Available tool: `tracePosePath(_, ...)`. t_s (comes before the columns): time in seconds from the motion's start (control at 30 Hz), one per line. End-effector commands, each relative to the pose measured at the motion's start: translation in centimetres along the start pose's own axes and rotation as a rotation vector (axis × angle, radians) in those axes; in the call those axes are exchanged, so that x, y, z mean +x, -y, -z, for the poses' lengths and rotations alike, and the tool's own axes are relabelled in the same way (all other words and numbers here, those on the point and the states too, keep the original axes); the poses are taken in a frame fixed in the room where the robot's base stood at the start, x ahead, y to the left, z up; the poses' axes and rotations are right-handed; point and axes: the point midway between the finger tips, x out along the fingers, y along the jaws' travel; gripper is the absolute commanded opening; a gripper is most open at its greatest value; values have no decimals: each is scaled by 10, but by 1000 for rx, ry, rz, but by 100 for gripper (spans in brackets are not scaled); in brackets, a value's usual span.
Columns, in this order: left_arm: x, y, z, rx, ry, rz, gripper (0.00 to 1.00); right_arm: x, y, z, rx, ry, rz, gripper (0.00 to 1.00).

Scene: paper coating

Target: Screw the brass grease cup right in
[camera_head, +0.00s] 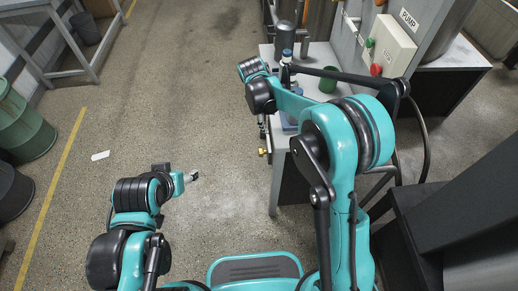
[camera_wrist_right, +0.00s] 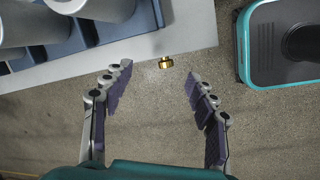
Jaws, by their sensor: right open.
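The brass grease cup (camera_head: 263,152) is a small gold-coloured piece at the left side of the grey table. In the right wrist view the cup (camera_wrist_right: 166,62) shows just off the table edge, in the gap between my finger pads and slightly beyond the tips. My right gripper (camera_wrist_right: 158,76) is open and empty, with one finger on each side of the cup's line and no visible contact. In the head view the right gripper is mostly hidden by its own wrist. How far the cup is screwed in cannot be seen. My left gripper (camera_head: 190,177) hangs over bare floor, its fingers too small to judge.
The grey table (camera_wrist_right: 130,50) carries a blue tray (camera_wrist_right: 90,34) with grey cylinders close to my right fingers. A green cup (camera_head: 328,82) and a dark cylinder (camera_head: 284,38) stand on the table. A pump control box (camera_head: 388,46) is behind.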

Motion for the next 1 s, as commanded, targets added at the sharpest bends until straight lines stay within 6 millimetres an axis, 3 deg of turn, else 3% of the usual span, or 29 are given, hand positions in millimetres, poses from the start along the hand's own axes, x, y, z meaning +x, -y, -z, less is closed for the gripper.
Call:
tracePosePath(0.03, -2, 0, 2, 0, 0, 0, 58, 20, -3, 19, -69, 29, 13, 58)
tracePosePath(0.2, -5, 0, 4, 0, 0, 0, 58, 82, 2, 60, -274, 120, 67, 58)
tracePosePath(0.4, -7, 0, 5, 0, 0, 0, 58, 138, 18, 86, -438, 190, 118, 58)
tracePosePath(0.77, -2, 0, 1, 0, 0, 0, 58, 176, 28, 90, -496, 215, 139, 58)
tracePosePath(1.0, 12, 0, -9, 0, 0, 0, 58, 214, 31, 80, -493, 214, 138, 58)
